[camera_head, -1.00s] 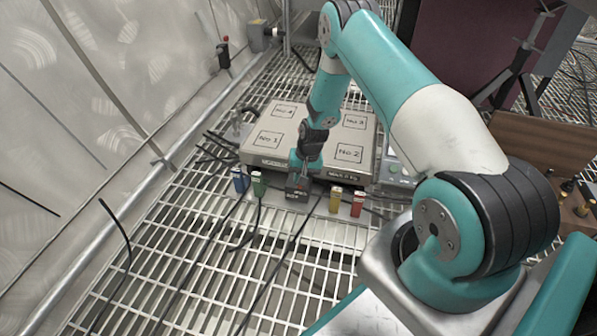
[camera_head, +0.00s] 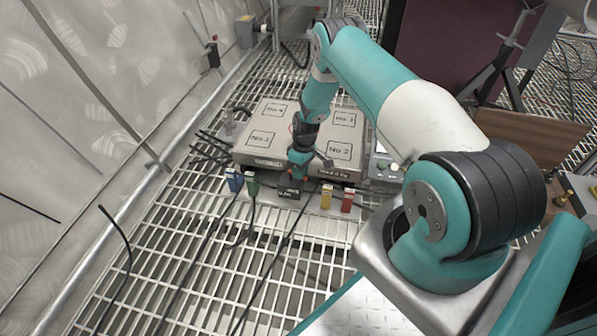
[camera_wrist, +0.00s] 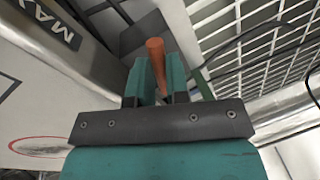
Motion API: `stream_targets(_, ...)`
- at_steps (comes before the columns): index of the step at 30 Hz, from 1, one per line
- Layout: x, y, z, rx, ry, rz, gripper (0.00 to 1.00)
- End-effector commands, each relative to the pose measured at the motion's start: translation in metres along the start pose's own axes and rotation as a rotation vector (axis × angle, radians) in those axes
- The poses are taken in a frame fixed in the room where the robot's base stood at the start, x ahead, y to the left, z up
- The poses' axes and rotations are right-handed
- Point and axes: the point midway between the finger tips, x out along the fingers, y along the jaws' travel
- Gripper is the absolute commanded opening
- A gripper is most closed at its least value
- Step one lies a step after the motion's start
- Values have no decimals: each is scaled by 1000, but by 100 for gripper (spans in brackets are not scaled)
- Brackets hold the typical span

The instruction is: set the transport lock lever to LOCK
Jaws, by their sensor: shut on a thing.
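The lever (camera_wrist: 156,62) is an orange-red rod. In the wrist view it stands between the two teal fingers of my gripper (camera_wrist: 156,88), which are shut on it. In the head view my gripper (camera_head: 297,176) points down at the front edge of the scale platform, just above a small dark box (camera_head: 289,191). The lever is mostly hidden behind the fingers in the head view. I cannot read any LOCK marking or tell which position the lever is in.
The scale platform (camera_head: 262,124) has squares marked No.1 to No.4. Blue (camera_head: 235,180) and green (camera_head: 252,184) tagged blocks stand left of the gripper, yellow (camera_head: 326,197) and red (camera_head: 347,200) ones right. Cables lie over the grating (camera_head: 205,262).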

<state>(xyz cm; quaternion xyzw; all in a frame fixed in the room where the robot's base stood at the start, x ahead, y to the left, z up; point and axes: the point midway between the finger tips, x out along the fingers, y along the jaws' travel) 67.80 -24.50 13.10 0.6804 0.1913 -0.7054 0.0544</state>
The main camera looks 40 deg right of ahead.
Motion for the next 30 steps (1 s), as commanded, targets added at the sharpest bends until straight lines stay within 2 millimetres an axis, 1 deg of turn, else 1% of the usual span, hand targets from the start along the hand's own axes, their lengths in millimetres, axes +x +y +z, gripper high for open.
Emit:
stream_targets(6,-1,5,-3,-160,-28,2,0)
stream_targets(12,-2,8,-4,-257,-47,1,0)
stream_targets(19,-2,9,-5,-313,-58,1,0)
stream_targets(30,-2,10,-5,-325,-60,2,0)
